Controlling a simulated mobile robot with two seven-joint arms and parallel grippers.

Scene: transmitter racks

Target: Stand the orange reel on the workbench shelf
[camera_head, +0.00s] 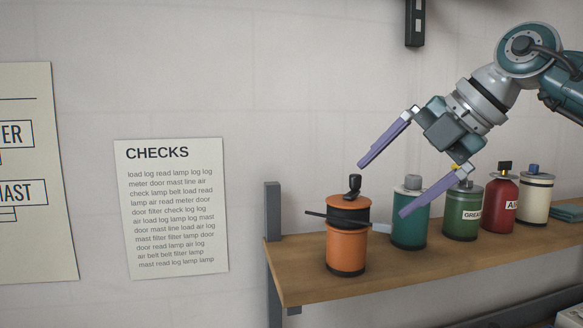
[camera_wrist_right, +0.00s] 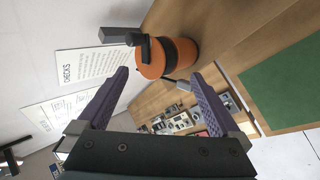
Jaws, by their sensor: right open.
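The orange reel (camera_head: 347,252) stands upright near the left end of the wooden shelf (camera_head: 310,285) in the head view, with a black band and a black knob on top. It also shows in the right wrist view (camera_wrist_right: 181,55), beyond the fingers. My right gripper (camera_head: 382,188) is open, its purple fingers spread above and to the right of the reel. Nothing is between the fingers, and they look apart from the reel. My left gripper is not in view.
To the right of the reel on the shelf are a teal canister (camera_head: 410,225), a green grease can (camera_head: 462,215), a red bottle (camera_head: 500,205) and a cream can (camera_head: 535,200). A grey bracket (camera_head: 273,212) rises at the shelf's left end. A checks sheet (camera_head: 170,205) hangs on the wall.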

